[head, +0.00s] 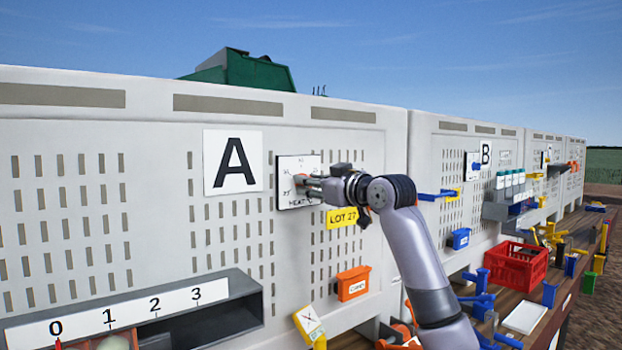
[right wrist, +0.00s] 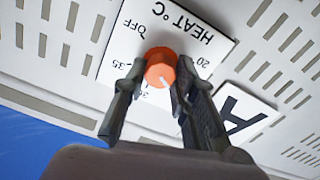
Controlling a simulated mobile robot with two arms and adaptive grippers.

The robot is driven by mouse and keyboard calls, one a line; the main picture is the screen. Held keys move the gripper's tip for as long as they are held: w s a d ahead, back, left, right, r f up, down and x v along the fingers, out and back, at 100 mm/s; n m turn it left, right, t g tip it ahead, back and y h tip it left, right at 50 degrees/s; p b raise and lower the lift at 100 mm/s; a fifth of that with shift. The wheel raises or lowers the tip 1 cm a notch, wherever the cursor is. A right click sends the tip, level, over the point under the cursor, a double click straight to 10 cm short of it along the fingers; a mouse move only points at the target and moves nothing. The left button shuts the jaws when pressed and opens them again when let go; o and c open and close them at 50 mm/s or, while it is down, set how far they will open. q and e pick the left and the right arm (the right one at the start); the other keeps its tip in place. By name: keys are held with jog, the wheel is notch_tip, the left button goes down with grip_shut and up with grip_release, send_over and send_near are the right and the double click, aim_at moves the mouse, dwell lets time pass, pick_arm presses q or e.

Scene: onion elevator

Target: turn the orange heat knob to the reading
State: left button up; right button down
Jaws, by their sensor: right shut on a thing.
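The orange heat knob (right wrist: 160,68) sits on a white dial plate (right wrist: 150,30) marked HEAT °C, with OFF, 20 and 35 legible. The plate shows upside down in the right wrist view. In the head view, the dial plate (head: 297,164) is on the panel, right of the letter A. My right gripper (head: 304,184) is at the knob; in the right wrist view its two fingers (right wrist: 158,85) are shut on either side of it. Some dial numbers are hidden by the fingers. My left gripper is not in view.
A yellow LOT 27 tag (head: 343,217) and an orange box (head: 353,284) are below the dial. A 0-to-3 scale (head: 118,312) with a red pointer at 0 is at lower left. A red crate (head: 517,264) and blue fixtures crowd the bench at right.

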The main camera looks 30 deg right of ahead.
jog(key=shift+a+f+n+p, duration=0.15)
jog(key=shift+n+p, duration=1.25)
jog(key=shift+n, duration=1.55)
jog(key=shift+f+n+p, duration=0.25)
jog(key=shift+n+p, duration=1.1)
jog(key=shift+n, duration=1.6)
jog(key=c, duration=1.8)
grip_release()
jog(key=o, duration=0.5)
jog(key=shift+r, duration=0.2)
